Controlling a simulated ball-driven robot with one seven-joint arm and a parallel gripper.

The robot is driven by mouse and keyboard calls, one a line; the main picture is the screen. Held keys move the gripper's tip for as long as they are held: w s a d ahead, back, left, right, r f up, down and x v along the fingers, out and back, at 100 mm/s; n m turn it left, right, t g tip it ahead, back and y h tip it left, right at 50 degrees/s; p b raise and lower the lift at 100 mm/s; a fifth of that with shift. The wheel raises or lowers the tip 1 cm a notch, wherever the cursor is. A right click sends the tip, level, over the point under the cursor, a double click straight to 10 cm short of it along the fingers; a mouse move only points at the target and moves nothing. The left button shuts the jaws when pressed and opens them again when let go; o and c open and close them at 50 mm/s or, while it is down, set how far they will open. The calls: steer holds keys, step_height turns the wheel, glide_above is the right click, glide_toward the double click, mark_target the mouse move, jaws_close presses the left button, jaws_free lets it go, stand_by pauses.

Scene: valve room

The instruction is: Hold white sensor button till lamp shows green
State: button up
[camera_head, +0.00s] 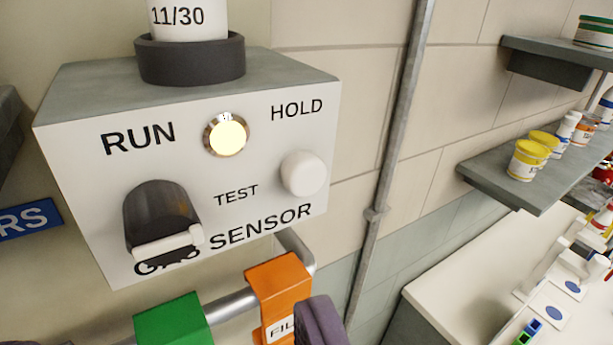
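The white gas sensor box (80,165) fills the upper left of the view, marked RUN, HOLD, TEST and GAS SENSOR. Its round lamp (227,137) glows pale yellow, not green, in a metal ring. The white sensor button (302,174) is at the right of the front, below HOLD; nothing touches it. A dark knob (160,210) with a white bar sits at the lower left and partly covers the word GAS.
Below the box are a metal pipe (232,306), a green block (172,322) and an orange block (278,285). A vertical grey pipe (398,110) runs down the wall to the right. Shelves (495,170) with tubs and a pale counter (465,260) stand farther right.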

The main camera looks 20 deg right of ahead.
jaws_close()
stand_by(1.7)
